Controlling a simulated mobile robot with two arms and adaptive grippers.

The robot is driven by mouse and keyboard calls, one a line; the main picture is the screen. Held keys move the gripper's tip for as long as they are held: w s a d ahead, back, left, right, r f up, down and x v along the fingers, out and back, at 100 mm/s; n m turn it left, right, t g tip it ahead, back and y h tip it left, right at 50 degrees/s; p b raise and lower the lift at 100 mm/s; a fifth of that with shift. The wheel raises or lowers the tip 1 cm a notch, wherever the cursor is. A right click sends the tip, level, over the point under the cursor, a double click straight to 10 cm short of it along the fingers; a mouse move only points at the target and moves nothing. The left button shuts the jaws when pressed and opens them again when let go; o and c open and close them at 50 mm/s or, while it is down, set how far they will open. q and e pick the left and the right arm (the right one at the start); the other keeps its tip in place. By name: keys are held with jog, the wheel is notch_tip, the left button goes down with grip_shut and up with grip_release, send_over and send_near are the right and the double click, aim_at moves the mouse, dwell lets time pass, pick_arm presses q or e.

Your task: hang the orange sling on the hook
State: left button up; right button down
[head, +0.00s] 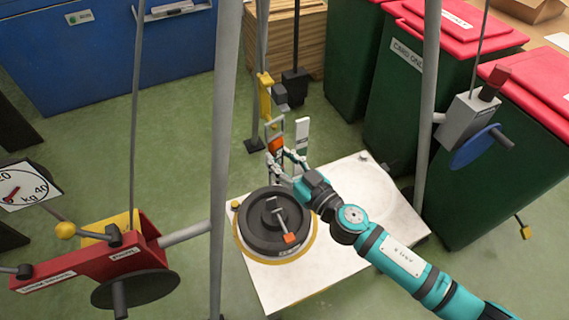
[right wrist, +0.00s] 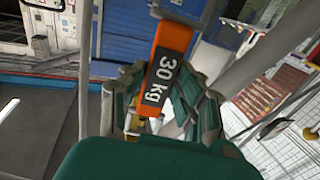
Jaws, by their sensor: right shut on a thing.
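The orange sling (head: 277,145), with a pale grey loop at its top, is held upright above the turntable's far side. In the right wrist view the sling (right wrist: 167,65) is an orange bar with a dark "30 kg" label, between the green-padded fingers. My right gripper (head: 281,158) is shut on it. A yellow hanging piece (head: 265,95), which looks like the hook block, is just above the loop. The hook's tip is too small to make out. I cannot tell whether the loop touches it. My left gripper is not in view.
A black round weight (head: 268,218) sits on the white plate (head: 378,205), with a small orange-tipped part on top. Grey frame legs (head: 223,130) stand on both sides. A red winch (head: 120,258) is at front left, and a grey box with a blue wheel (head: 472,148) at right.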

jog(key=shift+d+x, duration=0.2)
jog(key=shift+x, duration=1.1)
jog(key=shift+w+a+f+b, duration=0.2)
jog(key=shift+w+f+b, duration=0.4)
jog(key=shift+w, duration=0.15)
jog(key=c, duration=0.9)
grip_release()
